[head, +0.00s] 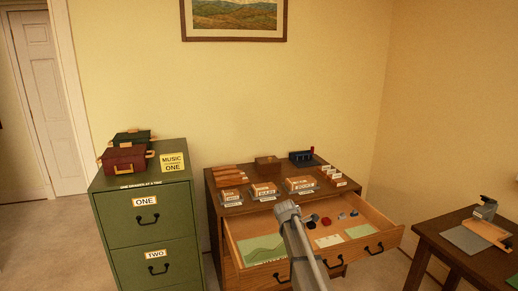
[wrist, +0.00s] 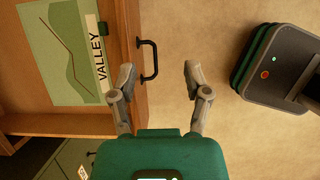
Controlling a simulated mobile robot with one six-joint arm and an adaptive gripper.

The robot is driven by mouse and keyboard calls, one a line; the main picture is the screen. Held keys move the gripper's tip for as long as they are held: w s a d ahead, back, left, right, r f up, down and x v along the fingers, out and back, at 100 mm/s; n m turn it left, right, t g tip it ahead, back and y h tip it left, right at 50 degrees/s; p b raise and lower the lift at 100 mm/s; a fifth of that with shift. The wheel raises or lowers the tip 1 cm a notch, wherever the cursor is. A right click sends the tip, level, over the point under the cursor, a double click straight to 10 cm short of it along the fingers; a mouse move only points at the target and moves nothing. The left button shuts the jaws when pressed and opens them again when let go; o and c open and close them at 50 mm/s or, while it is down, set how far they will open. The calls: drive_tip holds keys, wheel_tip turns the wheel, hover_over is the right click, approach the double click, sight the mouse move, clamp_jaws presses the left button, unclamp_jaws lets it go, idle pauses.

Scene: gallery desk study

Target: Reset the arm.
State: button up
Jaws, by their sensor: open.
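My gripper (wrist: 160,70) is open in the wrist view, its two grey fingers spread apart with nothing held between them. It faces down over the front edge of an open drawer (wrist: 60,123). A black drawer handle (wrist: 153,60) shows between the fingertips in the picture; I cannot tell the height gap, and no contact is clear. In the head view my grey arm (head: 303,245) rises in front of the open drawer (head: 385,222) and covers part of it; the fingers cannot be made out there.
The wooden cabinet (head: 212,190) bears several boxes and labelled trays. The drawer holds a green valley map (head: 262,249), cards and small objects. A green filing cabinet (head: 120,240) stands left, with cases and a yellow sign on top. A dark desk (head: 455,255) stands right.

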drive_tip(key=s+f+m+g+y+b, duration=0.1)
drive_tip(key=s+f+m+y+b, duration=0.1)
drive_tip(key=s+f+m+b, duration=1.15)
drive_tip(key=s+f+m+g+y+b, duration=0.1)
drive_tip(key=s+f+m+y+b, duration=0.1)
drive_tip(key=s+f+m+b, duration=1.05)
drive_tip(key=s+r+n+p, duration=0.3)
drive_tip(key=r+n+p, duration=0.1)
drive_tip(key=r+p, duration=2.3)
drive_tip(key=shift+s+d+p, duration=0.2)
drive_tip(key=shift+d+p, duration=0.25)
drive_tip(key=shift+p, duration=0.25)
